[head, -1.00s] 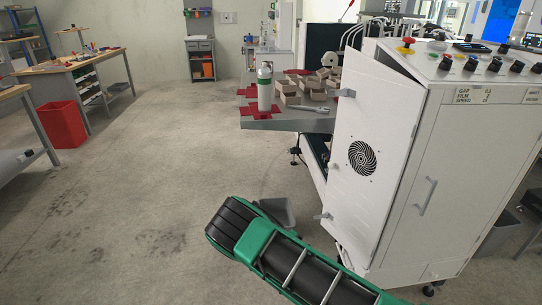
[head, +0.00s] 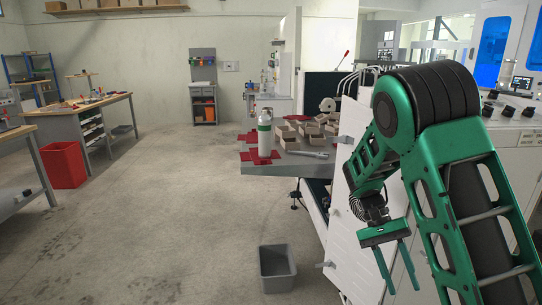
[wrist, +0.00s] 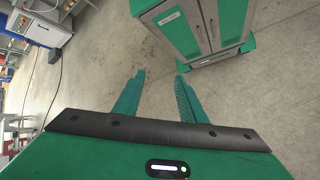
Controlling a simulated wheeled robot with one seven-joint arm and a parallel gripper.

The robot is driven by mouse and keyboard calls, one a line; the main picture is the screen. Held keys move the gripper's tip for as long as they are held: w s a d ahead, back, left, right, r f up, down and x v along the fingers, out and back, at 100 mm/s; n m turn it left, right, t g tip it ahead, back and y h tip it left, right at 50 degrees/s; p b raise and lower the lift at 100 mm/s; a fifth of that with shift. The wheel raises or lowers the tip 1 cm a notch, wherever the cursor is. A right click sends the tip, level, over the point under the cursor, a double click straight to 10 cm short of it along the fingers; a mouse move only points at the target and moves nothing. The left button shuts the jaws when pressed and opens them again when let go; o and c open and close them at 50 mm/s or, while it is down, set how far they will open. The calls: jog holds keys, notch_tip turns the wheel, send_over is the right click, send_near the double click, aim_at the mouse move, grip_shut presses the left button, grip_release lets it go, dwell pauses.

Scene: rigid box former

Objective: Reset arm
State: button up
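My gripper (head: 395,268) shows in the head view at the end of my folded green arm, in front of the white machine cabinet and pointing downward. Its two green fingers are spread apart with nothing between them. In the wrist view my gripper (wrist: 158,80) also has its fingers apart, with only bare concrete floor between the tips. The arm's big rounded joint stands high at the right of the head view and hides much of the machine's door and control panel.
A white machine cabinet (head: 343,245) stands close behind my arm. Its table (head: 262,167) carries a white bottle (head: 265,135) and several cardboard boxes (head: 290,138). A grey bin (head: 277,270) stands on the floor left of my gripper. The floor at left is clear, with a red bin (head: 64,164) farther off.

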jog(key=s+d+r+t+y, duration=0.35)
jog(key=s+d+r, duration=0.4)
jog(key=s, duration=0.35)
jog(key=s+r+t, duration=0.2)
jog(key=s+t, duration=0.2)
jog(key=s, duration=0.7)
jog(key=shift+d+m+t, duration=0.3)
jog(key=shift+t, duration=0.05)
jog(key=shift+w+f, duration=0.2)
jog(key=shift+w, duration=0.35)
jog(key=shift+s, duration=0.15)
jog(key=shift+c, duration=0.9)
